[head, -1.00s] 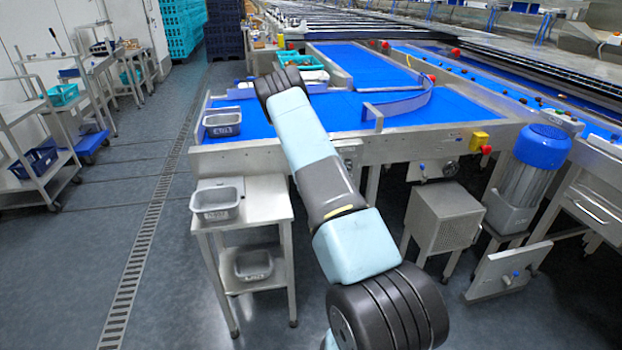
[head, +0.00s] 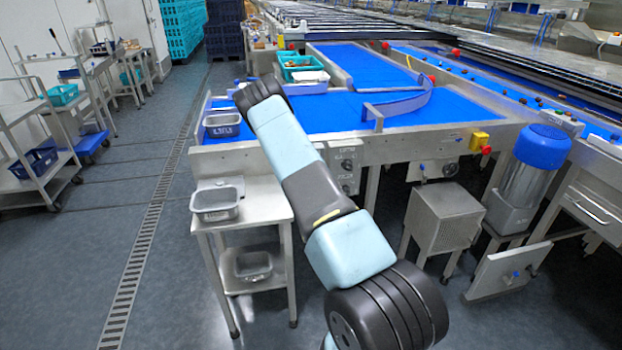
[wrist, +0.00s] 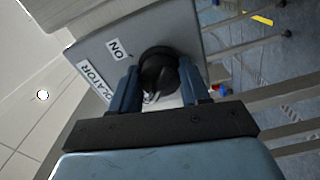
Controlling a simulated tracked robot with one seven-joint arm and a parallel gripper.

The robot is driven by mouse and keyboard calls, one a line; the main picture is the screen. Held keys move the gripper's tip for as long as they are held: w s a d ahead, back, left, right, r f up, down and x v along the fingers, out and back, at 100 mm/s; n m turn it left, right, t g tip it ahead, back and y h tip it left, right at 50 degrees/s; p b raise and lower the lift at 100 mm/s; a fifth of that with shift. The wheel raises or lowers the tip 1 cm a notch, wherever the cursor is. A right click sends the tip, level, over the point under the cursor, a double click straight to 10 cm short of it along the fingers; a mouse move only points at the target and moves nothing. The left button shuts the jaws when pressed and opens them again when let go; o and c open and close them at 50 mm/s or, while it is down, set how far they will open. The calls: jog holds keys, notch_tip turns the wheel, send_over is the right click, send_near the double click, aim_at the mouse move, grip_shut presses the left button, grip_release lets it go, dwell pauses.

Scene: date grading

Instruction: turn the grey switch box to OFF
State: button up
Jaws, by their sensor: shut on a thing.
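The grey switch box (wrist: 95,50) fills the upper middle of the wrist view, tilted in the picture. It bears an ON label (wrist: 118,49) and a partly visible label ending in "OLATOR" (wrist: 97,84). Its round black knob (wrist: 158,68) sits between the two blue fingers of my gripper (wrist: 160,88), which is shut on it. No OFF label shows, and the knob's exact setting is hard to read. In the head view my gripper is hidden behind my arm, and I cannot make out the held knob there.
A grey panel with dials (head: 346,165) is on the front of the blue-belted conveyor (head: 330,112), right of my arm. A steel stand (head: 265,205) holds a grey tub (head: 215,203) at left. Open floor with a drain (head: 150,225) lies further left.

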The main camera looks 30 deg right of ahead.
jog(key=o, duration=0.8)
jog(key=shift+a+f, duration=0.25)
jog(key=shift+a, duration=0.05)
jog(key=shift+c, duration=0.2)
jog(key=shift+o, duration=1.4)
jog(key=shift+d+r, duration=0.1)
jog(key=shift+d, duration=0.1)
jog(key=v, duration=1.3)
jog(key=shift+s+a, duration=0.15)
jog(key=shift+s, duration=0.2)
